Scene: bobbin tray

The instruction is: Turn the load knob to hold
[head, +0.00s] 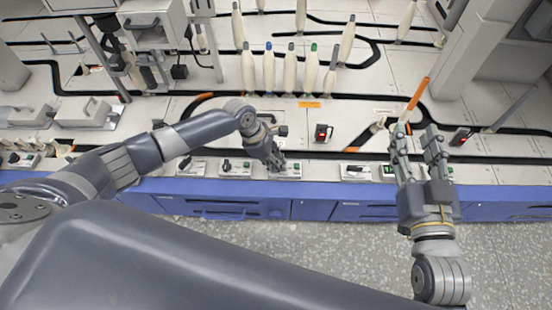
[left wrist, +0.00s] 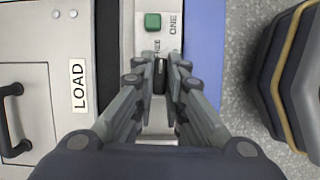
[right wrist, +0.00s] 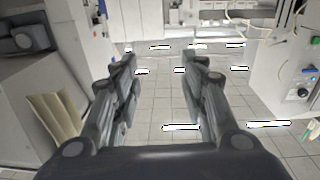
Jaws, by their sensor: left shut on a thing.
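The load knob (left wrist: 160,75) is a small black knob on a light grey panel (left wrist: 145,128), below a green button (left wrist: 153,22) in the left wrist view. A "LOAD" label (left wrist: 78,86) is on the plate to its left. My left gripper (left wrist: 160,68) is shut on the knob, with a finger on each side; the words beside it are partly covered. In the head view my left gripper (head: 277,165) reaches down to the panel at the table's front edge and hides the knob. My right gripper (head: 417,135) is open and empty, raised over the right side.
Similar knob panels (head: 235,168) line the front edge above the blue cabinet side (head: 320,208). Several bobbins (head: 290,68) stand at the back, with black track around them. Small black-and-red boxes (head: 322,133) stand on the table. An orange-tipped rod (head: 417,94) shows beside my right gripper.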

